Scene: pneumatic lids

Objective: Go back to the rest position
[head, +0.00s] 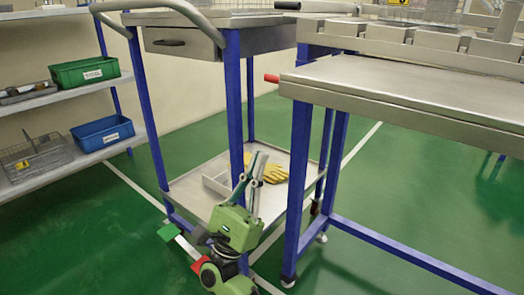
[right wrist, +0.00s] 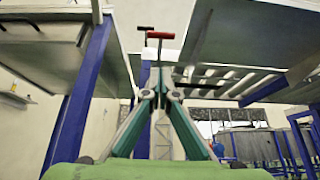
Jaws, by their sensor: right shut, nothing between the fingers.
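My right gripper (head: 257,165) is in the lower middle of the head view, in front of the blue-legged trolley. Its green body points upward and its fingers are together and empty. In the right wrist view its fingers (right wrist: 160,82) come together at the tips with nothing between them. My left gripper is not in view.
The trolley's lower shelf (head: 208,201) holds yellow gloves (head: 274,174), behind my right gripper. A metal-topped workbench (head: 400,85) stands to the right, with a red-ended handle (head: 271,78) at its left corner. Shelves at left hold a green bin (head: 85,72) and blue bin (head: 102,133).

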